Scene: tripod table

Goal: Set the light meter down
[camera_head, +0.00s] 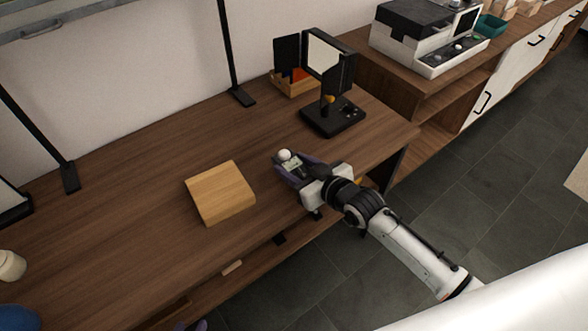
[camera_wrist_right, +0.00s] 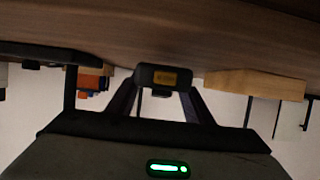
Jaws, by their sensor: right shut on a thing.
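The light meter (camera_head: 290,163) is a small dark device with a white ball on its end and a pale display. My right gripper (camera_head: 293,170) is shut on it, over the table (camera_head: 130,180) to the right of the wooden block. In the right wrist view the light meter (camera_wrist_right: 165,76) shows its yellow display between the fingers (camera_wrist_right: 163,95). I cannot tell whether it touches the tabletop. Only a small purple tip of my left gripper (camera_head: 196,325) shows at the bottom edge; its jaws cannot be made out.
A flat wooden block (camera_head: 220,192) lies left of the meter. A black stand with a screen (camera_head: 332,115) and a small wooden box (camera_head: 294,84) are behind. Black tripod or lamp feet (camera_head: 240,97) stand along the wall. The tabletop between block and stand is clear.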

